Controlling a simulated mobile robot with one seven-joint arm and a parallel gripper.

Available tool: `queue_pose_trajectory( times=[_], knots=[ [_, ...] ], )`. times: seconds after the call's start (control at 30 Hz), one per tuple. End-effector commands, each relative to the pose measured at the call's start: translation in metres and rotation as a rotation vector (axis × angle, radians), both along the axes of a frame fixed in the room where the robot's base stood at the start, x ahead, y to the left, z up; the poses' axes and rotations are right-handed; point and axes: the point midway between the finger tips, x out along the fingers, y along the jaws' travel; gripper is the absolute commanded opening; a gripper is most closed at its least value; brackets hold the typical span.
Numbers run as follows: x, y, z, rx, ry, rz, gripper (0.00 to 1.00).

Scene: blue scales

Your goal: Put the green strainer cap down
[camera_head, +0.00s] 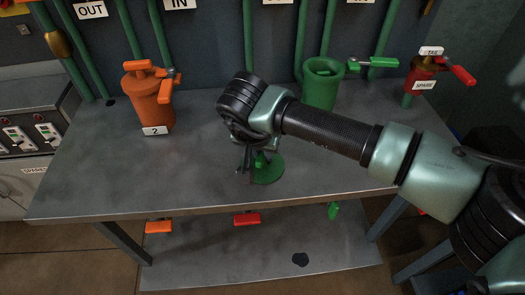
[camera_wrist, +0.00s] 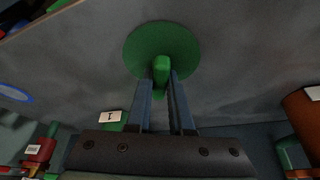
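The green strainer cap (camera_head: 267,173) is a round disc with a raised grip. It lies flat at the grey tabletop near the front middle; whether it touches the table is hard to tell. My gripper (camera_head: 257,163) points down over it, partly hidden by my wrist. In the wrist view, the fingers (camera_wrist: 162,82) stand on both sides of the grip of the cap (camera_wrist: 140,48), close against it. The green strainer body (camera_head: 321,85) stands open at the back of the table, behind my arm.
An orange strainer (camera_head: 149,98) marked 2 stands at the back left. The front left of the tabletop (camera_head: 95,185) is clear.

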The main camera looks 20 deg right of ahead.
Motion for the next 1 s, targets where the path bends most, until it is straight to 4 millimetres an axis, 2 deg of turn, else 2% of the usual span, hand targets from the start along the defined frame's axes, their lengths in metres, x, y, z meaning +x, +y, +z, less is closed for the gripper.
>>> queue_pose_trajectory(
  times=[0.03, 0.17, 0.43, 0.57, 1.0],
  knots=[
    [0.000, 0.000, -0.001, 0.000, 0.000, 0.000, 0.27],
    [0.000, 0.000, 0.000, 0.001, 0.001, 0.000, 0.50],
    [0.000, 0.000, 0.000, 0.001, 0.001, 0.000, 0.50],
    [-0.001, 0.000, 0.007, 0.000, 0.000, 0.000, 0.50],
    [-0.027, 0.021, 0.088, -0.003, -0.002, 0.000, 0.50]
  ],
)
